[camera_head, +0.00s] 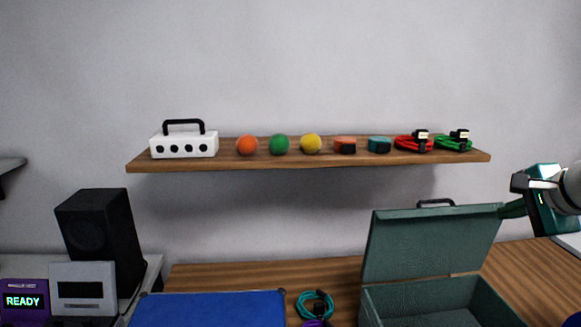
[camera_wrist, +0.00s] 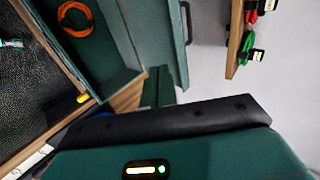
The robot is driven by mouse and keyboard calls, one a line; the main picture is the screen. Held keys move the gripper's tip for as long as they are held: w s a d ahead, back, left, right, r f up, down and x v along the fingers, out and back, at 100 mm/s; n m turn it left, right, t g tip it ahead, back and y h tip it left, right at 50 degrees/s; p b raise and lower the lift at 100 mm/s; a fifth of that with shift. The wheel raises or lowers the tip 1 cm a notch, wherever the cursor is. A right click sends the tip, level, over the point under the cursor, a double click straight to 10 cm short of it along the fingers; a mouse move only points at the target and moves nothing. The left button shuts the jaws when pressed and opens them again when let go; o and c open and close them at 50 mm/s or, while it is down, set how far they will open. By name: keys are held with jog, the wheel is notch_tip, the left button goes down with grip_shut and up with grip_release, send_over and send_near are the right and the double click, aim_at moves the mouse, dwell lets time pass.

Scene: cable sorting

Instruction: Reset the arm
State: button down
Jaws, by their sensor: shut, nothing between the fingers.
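My gripper (camera_head: 510,210) is at the right of the head view, teal with white and black parts. Its fingers point left, close to the top right corner of the open lid of a green case (camera_head: 430,245); I cannot tell whether they touch it. In the wrist view the teal fingers (camera_wrist: 166,88) are together with nothing between them. The case's lid (camera_wrist: 152,35) shows beyond them, and an orange cable (camera_wrist: 62,22) lies coiled inside the green case.
A wooden shelf (camera_head: 300,163) on the wall holds a white box (camera_head: 184,146), several balls and blocks, a red cable (camera_head: 413,143) and a green cable (camera_head: 453,143). A teal cable (camera_head: 302,303) lies on the table by a blue case (camera_head: 210,308). A black speaker (camera_head: 97,235) stands left.

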jog(key=s+a+f+n+g, duration=0.1)
jog(key=s+a+f+n, duration=0.15)
jog(key=a, duration=0.35)
jog(key=s+a+f+n+g+y, duration=0.1)
jog(key=a+f+n, duration=0.2)
jog(key=a, duration=0.3)
jog(key=s+a+f+n+g, duration=0.1)
jog(key=s+a+f+n, duration=0.15)
jog(key=a, duration=0.35)
jog(key=s+a+f+n+g+h, duration=0.1)
jog(key=s+a+f+n, duration=0.8)
jog(key=f, duration=0.1)
jog(key=shift+s+a+f+n, duration=0.15)
jog(key=shift+s+f+n, duration=0.15)
jog(key=shift+n, duration=0.1)
